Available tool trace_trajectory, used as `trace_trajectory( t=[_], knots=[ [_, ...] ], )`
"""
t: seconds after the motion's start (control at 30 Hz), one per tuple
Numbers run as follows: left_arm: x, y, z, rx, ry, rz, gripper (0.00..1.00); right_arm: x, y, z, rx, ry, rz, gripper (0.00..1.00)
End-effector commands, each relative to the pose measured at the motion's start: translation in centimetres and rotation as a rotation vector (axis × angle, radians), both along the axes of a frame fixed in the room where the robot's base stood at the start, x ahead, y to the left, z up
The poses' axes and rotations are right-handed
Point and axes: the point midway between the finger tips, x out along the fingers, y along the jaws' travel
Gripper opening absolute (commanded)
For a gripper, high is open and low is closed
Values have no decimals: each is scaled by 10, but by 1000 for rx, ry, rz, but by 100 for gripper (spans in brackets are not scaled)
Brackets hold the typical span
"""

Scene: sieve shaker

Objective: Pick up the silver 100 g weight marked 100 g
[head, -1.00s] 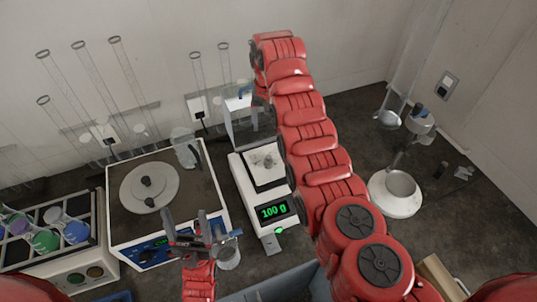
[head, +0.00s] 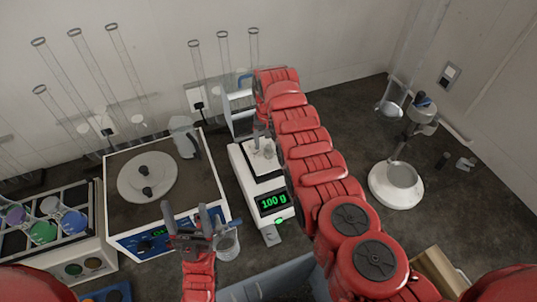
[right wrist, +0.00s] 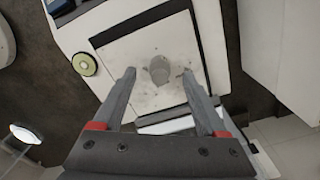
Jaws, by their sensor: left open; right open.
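The silver weight (right wrist: 158,70) stands on the pale square pan (right wrist: 130,60) of the balance in the right wrist view. My right gripper (right wrist: 158,76) is open, with one finger on each side of the weight and a gap to each. In the head view the white balance (head: 240,170) reads 100 g, and my right arm hides part of it. The mark on the weight is too small to read. My left gripper (head: 187,215) is open and empty in front of the hotplate-like device.
The device with a round silver plate (head: 148,178) stands left of the balance. A glass beaker (head: 228,245) is beside my left gripper. A rack of coloured flasks (head: 45,225) is at far left.

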Motion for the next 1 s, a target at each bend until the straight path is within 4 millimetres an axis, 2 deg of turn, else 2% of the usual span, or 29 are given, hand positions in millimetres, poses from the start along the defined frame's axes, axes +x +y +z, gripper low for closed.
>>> trace_trajectory(
  t=[0.03,0.2,0.3,0.53,0.93,1.0],
  knots=[
    [0,0,-15,0,0,0,72,1,0,-13,0,-1,0,74],
    [0,0,-43,0,0,0,72,3,-1,-35,0,-2,0,74],
    [0,0,-48,0,0,0,72,3,0,-41,0,-2,0,74],
    [0,0,-45,0,0,0,72,4,0,-39,1,-3,0,74],
    [0,0,-45,0,0,0,72,4,0,-39,1,-3,0,2],
    [0,0,-45,0,0,0,72,4,0,-39,1,-3,0,0]
  ],
)
